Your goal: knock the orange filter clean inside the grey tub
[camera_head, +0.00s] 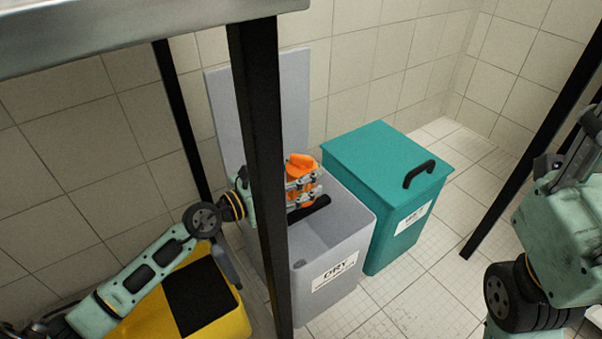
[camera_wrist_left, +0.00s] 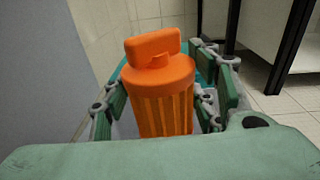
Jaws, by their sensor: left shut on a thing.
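The orange filter (camera_head: 300,170) is a ribbed cylinder with a flat tab on top. It is held upright by my left gripper (camera_head: 304,188) at the opening of the grey tub (camera_head: 345,240). In the left wrist view the filter (camera_wrist_left: 163,95) stands between the fingers of my left gripper (camera_wrist_left: 165,100), which are shut on it. The tub has a label reading DRY, and its lid (camera_head: 222,110) is raised behind it. A black bar (camera_head: 309,209) lies across the tub's opening below the filter. A table leg hides part of the tub and my left wrist. My right gripper is not clearly seen.
A teal bin (camera_head: 385,160) with a closed lid and black handle stands right of the tub. A yellow container (camera_head: 200,305) with a black top panel is at the lower left. A black table leg (camera_head: 262,180) stands in front of the tub.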

